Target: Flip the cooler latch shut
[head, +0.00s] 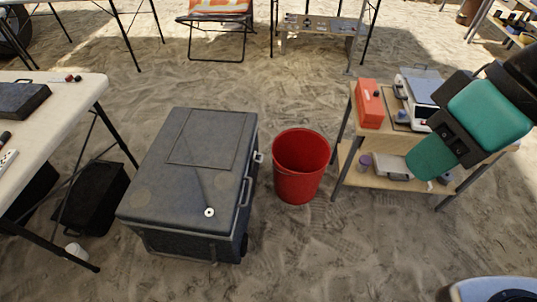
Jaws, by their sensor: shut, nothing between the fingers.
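The cooler (165,185) is a large dark grey box standing on the sand left of centre in the head view. Its lid looks closed, with a rectangular panel outline on top. A small pale fitting (259,157) on its right side may be the latch; I cannot tell whether it is open or shut. A round white piece (209,212) sits near the front of the lid, at the end of a thin dark line. My teal and black arm reaches in from the right, well apart from the cooler. My gripper's fingers do not show.
A red bucket (300,165) stands close to the cooler's right side. A wooden shelf table (345,150) with an orange box (369,104) and a scale is farther right. A white table (60,140) stands left, a black crate (92,197) beneath. Sand in front is clear.

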